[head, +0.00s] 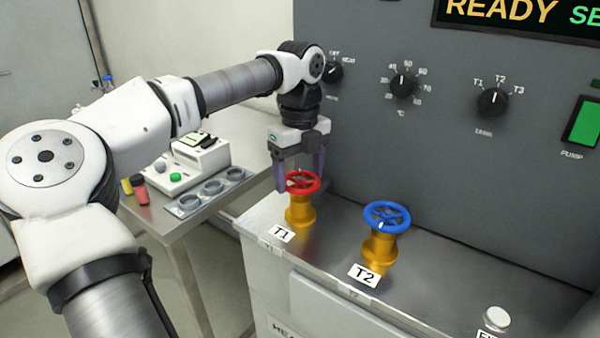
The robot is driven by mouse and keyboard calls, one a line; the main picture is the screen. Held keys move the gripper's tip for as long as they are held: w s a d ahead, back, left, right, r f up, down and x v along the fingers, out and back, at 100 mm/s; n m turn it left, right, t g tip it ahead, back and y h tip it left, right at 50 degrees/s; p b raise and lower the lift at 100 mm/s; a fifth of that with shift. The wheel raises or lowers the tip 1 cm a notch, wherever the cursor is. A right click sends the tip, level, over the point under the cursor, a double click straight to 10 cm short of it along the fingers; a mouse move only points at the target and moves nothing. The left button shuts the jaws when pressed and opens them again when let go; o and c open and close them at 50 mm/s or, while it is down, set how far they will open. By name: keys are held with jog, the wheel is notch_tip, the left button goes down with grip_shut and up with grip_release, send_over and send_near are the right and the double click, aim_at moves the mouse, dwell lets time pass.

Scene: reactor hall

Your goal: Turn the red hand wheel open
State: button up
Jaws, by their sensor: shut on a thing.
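The red hand wheel (303,183) sits on a yellow valve body (299,211) behind the T1 label on the metal ledge. My gripper (301,181) points down from above, with one purple finger at the wheel's left side and the other behind its right side. The gripper is shut on the red hand wheel. Part of the far finger is hidden by the wheel's rim. I cannot tell how far the wheel is turned.
A blue hand wheel (387,217) on a yellow body stands to the right, behind the T2 label (364,275). A grey panel (440,150) with knobs rises behind. A side table at left holds a device (185,165) and a tray with round holes (209,190).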

aim_at(299, 179)
jog(key=n, duration=0.4)
jog(key=shift+n, duration=0.3)
jog(key=shift+s+n, duration=0.1)
jog(key=shift+n, duration=1.8)
jog(key=o, duration=1)
notch_tip(299, 179, up, 14)
jog(key=shift+f+p, duration=0.1)
jog(key=shift+p, duration=0.4)
